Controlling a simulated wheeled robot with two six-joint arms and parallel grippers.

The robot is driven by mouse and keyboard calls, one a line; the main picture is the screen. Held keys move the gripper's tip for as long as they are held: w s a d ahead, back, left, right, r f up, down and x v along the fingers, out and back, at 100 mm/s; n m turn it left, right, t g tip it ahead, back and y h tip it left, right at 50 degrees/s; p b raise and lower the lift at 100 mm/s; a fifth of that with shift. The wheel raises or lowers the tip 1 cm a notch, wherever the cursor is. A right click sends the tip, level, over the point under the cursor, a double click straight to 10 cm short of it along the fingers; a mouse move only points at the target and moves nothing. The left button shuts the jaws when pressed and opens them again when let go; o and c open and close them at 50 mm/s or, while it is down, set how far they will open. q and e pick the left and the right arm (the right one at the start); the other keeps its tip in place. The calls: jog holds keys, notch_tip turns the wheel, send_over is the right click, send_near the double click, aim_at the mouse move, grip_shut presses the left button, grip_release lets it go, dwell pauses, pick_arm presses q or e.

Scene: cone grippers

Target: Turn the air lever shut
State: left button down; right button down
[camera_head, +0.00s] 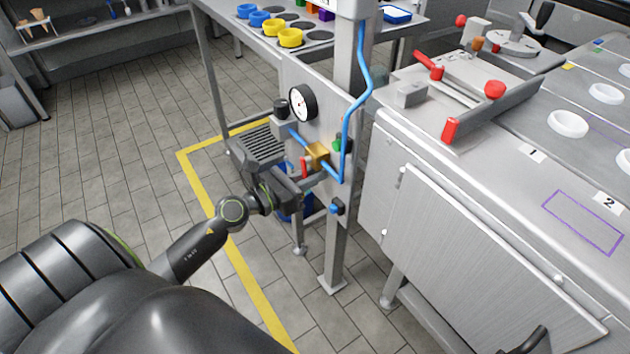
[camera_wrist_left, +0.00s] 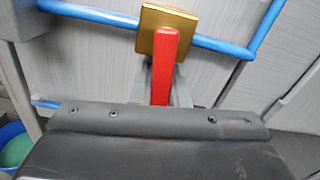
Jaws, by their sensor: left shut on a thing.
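The air lever (camera_head: 304,167) is a short red handle on a brass valve block (camera_head: 318,154), set in a blue air pipe on the grey panel. In the left wrist view the lever (camera_wrist_left: 166,62) hangs down from the brass block (camera_wrist_left: 150,42), across the run of the pipe. My left gripper (camera_head: 308,181) is at the lever, below the brass block. In the wrist view its grey fingertips (camera_wrist_left: 165,88) stand on both sides of the red handle, shut on it. The handle's lower end is hidden behind the gripper body. My right gripper is not seen.
A round gauge (camera_head: 302,104) sits above the valve. The blue pipe (camera_head: 346,130) climbs the post at right. A blue bin (camera_head: 292,208) stands below, partly hidden by my gripper. The steel bench (camera_head: 470,175) lies right. The floor at left is clear.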

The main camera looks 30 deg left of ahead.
pick_arm(q)
jog(key=shift+w+a+m+b, duration=0.1)
jog(key=shift+a+m+b, duration=0.3)
jog(key=shift+m, duration=0.5)
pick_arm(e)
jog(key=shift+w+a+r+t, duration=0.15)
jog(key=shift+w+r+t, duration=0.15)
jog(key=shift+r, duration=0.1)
pick_arm(q)
jog(key=c, duration=1.4)
grip_release()
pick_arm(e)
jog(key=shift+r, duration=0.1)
